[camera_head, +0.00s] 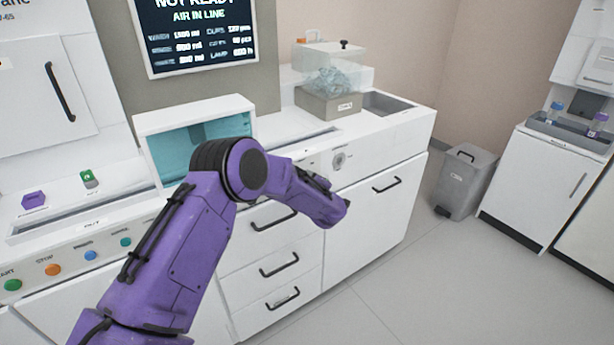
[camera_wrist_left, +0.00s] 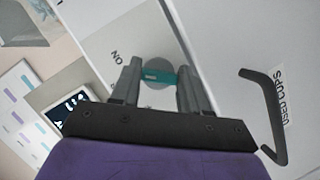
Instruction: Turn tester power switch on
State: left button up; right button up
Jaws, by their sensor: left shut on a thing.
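In the left wrist view, my left gripper (camera_wrist_left: 159,80) has its two dark fingers closed on the ends of a teal handle. The handle lies across a round grey switch base (camera_wrist_left: 158,98) on a white panel (camera_wrist_left: 140,38). An "ON" mark (camera_wrist_left: 117,57) is printed left of the switch. In the head view, my purple left arm reaches to the counter front, and its gripper (camera_head: 318,181) is mostly hidden by the wrist. The teal handle cannot be made out there. A round grey dial (camera_head: 339,160) shows just above the gripper. My right gripper is not in view.
A black handle labelled "USED CUPS" (camera_wrist_left: 267,115) stands out right of the gripper. Drawer handles (camera_head: 275,222) lie below the arm. A clear-lidded box (camera_head: 331,88) sits on the counter, and a grey bin (camera_head: 467,181) stands on the floor. The screen (camera_head: 200,30) reads "NOT READY, AIR IN LINE".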

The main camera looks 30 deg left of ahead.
pick_arm(q)
jog(key=shift+m+p, duration=0.5)
dwell(0.3)
jog(key=o, duration=1.1)
jog(key=shift+c, duration=0.2)
jog(key=b+v, duration=0.1)
jog(key=v, duration=0.9)
jog(key=shift+d+r, duration=0.2)
jog(key=shift+d, duration=0.1)
